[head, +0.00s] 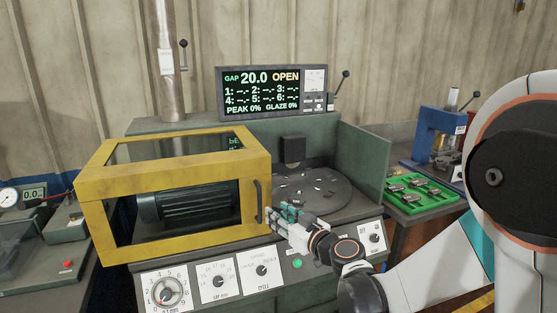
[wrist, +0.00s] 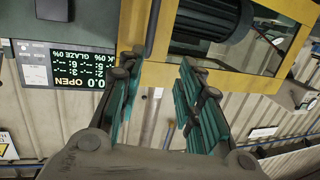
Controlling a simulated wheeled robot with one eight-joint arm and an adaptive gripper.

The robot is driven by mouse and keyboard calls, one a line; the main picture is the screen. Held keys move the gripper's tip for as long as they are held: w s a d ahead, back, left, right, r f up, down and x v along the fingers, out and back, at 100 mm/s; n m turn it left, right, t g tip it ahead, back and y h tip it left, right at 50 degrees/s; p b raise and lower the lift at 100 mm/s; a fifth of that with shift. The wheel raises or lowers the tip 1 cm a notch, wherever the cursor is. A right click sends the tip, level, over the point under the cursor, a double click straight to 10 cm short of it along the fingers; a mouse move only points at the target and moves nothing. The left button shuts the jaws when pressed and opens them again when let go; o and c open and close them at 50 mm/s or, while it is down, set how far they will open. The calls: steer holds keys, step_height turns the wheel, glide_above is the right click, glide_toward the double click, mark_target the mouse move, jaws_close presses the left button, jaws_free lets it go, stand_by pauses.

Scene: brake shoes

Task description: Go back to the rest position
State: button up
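My gripper (head: 285,214) is in front of the machine's turntable, just right of the yellow guard's dark handle (head: 259,203). In the wrist view my gripper (wrist: 160,78) has its teal-padded fingers spread apart, with nothing between them. It is open and empty. A small gap seems to lie between the fingers and the handle, but the exact distance is hard to tell. My arm reaches in from the right side of the head view.
The yellow-framed guard (head: 178,157) stands left over a dark ribbed motor (head: 192,204). The round grey table (head: 335,192) carries several small pieces. A display (head: 273,92) reads GAP 20.0 OPEN. Knobs line the front panel (head: 262,268). A green tray (head: 443,201) holds several parts.

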steer(key=s+d+m+g+h, duration=0.2)
steer(key=s+d, duration=0.4)
steer(key=s, duration=0.4)
steer(key=s+d+m+g+h, duration=0.2)
steer(key=s+d+h, duration=0.2)
steer(key=s+d, duration=0.3)
steer(key=s+d+m+g+h, duration=0.2)
steer(key=s+d, duration=0.4)
steer(key=s, duration=0.7)
steer(key=shift+s+d+f+m+g+h, duration=0.25)
steer(key=shift+s+f+m+g+h, duration=0.15)
steer(key=shift+h, duration=0.2)
stand_by(1.1)
